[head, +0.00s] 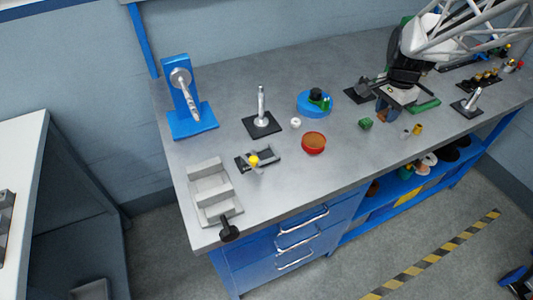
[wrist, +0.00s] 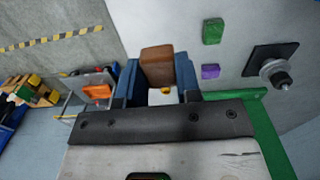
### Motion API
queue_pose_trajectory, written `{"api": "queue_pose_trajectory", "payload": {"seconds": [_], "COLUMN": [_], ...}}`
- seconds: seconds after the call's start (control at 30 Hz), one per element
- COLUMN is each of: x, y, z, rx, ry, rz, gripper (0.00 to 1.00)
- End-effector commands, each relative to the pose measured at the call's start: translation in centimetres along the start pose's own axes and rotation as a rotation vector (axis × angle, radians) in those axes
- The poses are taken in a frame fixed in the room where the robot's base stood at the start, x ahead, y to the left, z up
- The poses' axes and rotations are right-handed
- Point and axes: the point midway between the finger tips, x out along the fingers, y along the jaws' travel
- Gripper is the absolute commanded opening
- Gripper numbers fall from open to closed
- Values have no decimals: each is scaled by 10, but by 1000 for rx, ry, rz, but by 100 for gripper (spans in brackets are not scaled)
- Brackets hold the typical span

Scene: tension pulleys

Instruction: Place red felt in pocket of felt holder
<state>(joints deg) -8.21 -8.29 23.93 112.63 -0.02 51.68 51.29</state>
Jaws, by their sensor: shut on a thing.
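A reddish-brown block, which I take for the red felt (wrist: 157,62), sits between the two blue fingers of my gripper (wrist: 158,82) in the wrist view. The gripper is shut on it. A small white piece with a yellow spot (wrist: 163,96) shows just below the block. In the head view my gripper (head: 388,112) is low over the right part of the bench, with the brownish felt (head: 382,116) at its tip. I cannot tell for sure which fixture is the felt holder, or whether the felt touches anything beneath it.
A green felt block (wrist: 213,31) and a purple one (wrist: 210,71) lie beside my gripper. A metal post on a black plate (wrist: 275,68) stands near. A red bowl (head: 313,143), a blue round base (head: 315,104) and a grey stepped block (head: 212,190) stand farther left. The bench's front middle is clear.

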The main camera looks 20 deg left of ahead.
Motion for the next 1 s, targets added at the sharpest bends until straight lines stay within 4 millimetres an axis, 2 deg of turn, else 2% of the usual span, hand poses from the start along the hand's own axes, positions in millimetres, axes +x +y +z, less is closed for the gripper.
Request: {"api": "queue_pose_trajectory", "payload": {"seconds": [0.1, 0.47, 1.0], "x": [3, 13, 31], "y": [-5, -12, 2], "z": [28, 108, 220], "rx": [-3, 4, 15], "ry": [-1, 0, -1], "rz": [1, 0, 1], "gripper": [13, 13, 13]}}
